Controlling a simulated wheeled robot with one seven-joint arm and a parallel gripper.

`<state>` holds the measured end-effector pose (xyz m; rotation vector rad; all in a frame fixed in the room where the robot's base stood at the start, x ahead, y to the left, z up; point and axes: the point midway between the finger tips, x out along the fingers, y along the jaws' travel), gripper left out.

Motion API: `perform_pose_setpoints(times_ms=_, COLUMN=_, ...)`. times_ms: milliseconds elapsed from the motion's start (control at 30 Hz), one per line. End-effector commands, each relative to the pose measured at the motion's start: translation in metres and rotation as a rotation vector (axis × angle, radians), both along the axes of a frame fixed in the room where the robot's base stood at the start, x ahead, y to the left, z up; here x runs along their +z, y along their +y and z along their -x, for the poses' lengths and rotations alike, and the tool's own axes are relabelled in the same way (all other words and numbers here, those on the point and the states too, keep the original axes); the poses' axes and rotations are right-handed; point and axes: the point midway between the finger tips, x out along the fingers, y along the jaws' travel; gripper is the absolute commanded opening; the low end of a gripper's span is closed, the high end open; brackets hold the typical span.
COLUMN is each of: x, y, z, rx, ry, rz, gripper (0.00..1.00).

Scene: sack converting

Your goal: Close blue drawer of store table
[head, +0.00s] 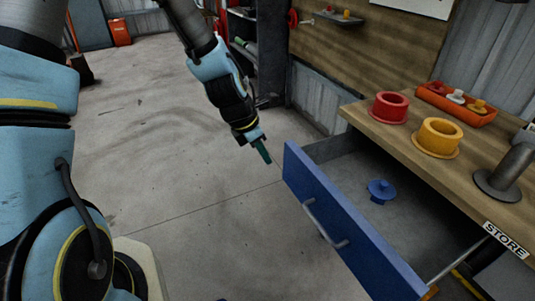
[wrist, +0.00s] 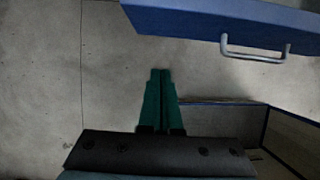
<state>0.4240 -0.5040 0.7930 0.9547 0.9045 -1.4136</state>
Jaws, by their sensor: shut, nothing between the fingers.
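The store table (head: 445,168) has a wooden top and a "STORE" label at its front corner. Its blue drawer (head: 335,215) is pulled out, with its grey inside showing. A grey bar handle (head: 322,228) is on the blue front. A blue knobbed piece (head: 380,191) lies in the drawer. My gripper (head: 266,157) is shut and empty, in the air beyond the far end of the drawer front and apart from it. In the wrist view the green fingers (wrist: 160,74) are together, with the drawer front (wrist: 225,18) and handle (wrist: 253,53) above and to the right.
On the table top are a red ring (head: 389,107), a yellow ring (head: 438,137), a grey post on a base (head: 506,172) and an orange tray (head: 457,103) with small pieces. A grey shelf (head: 338,18) is on the wooden wall. The concrete floor left of the drawer is clear.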

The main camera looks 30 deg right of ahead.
Motion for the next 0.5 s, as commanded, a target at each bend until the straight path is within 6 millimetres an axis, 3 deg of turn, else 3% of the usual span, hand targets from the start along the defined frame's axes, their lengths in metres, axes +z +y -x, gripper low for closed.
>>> perform_pose_setpoints(times_ms=400, x=-0.073, y=-0.029, z=0.003, rx=-0.004, ry=0.002, rz=-0.002, gripper=0.00)
perform_pose_setpoints(times_ms=500, x=-0.068, y=-0.047, z=0.004, rx=-0.006, ry=-0.002, rz=-0.001, gripper=0.00)
